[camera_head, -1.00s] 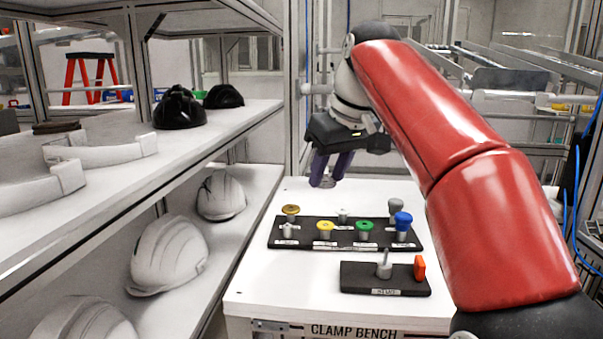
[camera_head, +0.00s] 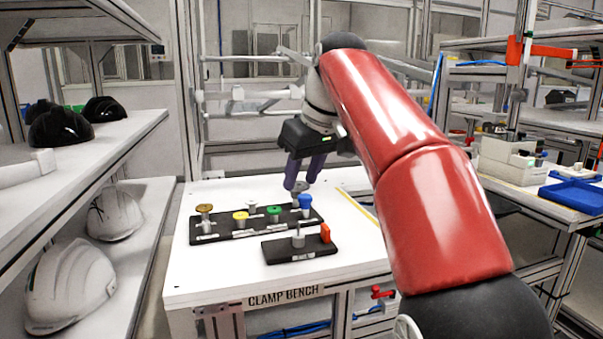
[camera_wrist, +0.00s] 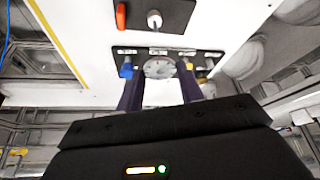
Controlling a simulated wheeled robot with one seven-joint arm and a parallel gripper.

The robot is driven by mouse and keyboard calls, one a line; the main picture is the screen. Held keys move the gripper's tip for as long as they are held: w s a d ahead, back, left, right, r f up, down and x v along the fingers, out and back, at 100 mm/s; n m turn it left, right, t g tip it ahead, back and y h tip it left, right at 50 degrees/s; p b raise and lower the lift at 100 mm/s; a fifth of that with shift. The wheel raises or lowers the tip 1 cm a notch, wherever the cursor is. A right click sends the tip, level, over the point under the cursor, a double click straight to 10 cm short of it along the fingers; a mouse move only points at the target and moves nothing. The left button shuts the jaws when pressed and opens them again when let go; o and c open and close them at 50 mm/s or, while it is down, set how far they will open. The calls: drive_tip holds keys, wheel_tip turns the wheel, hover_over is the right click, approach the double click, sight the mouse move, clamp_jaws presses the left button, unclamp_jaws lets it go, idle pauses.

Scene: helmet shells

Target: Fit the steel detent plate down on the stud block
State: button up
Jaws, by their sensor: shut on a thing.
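The steel detent plate appears to be the grey round disc (camera_wrist: 158,68) between my fingers in the wrist view. In the head view it is a small grey piece (camera_head: 299,187) at the fingertips, just behind the blue-capped piece at the rack's right end. My gripper (camera_head: 303,180) points down and is shut on it. I cannot tell whether it is clear of the rack. The stud block (camera_head: 279,252) is a black plate in front of the rack with an upright grey stud and an orange tab. It also shows in the wrist view (camera_wrist: 178,18).
A black rack (camera_head: 218,234) holds yellow, green, blue and brass-coloured pieces close around my fingers. White bench top (camera_head: 200,275) is clear around the block. Shelves with white helmets (camera_head: 68,285) stand at left. A blue tray (camera_head: 572,197) lies on the right shelving.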

drive_tip(key=shift+f+b, duration=2.2)
drive_tip(key=shift+f, duration=0.65)
drive_tip(key=shift+p, duration=0.7)
drive_tip(key=shift+f+b, duration=1.55)
drive_tip(key=shift+f, duration=0.5)
drive_tip(key=o, duration=1)
drive_tip(key=shift+o, duration=0.2)
drive_tip(key=p+v, duration=0.2)
drive_tip(key=v, duration=0.6)
drive_tip(key=shift+p, duration=0.3)
drive_tip(key=shift+f, duration=0.1)
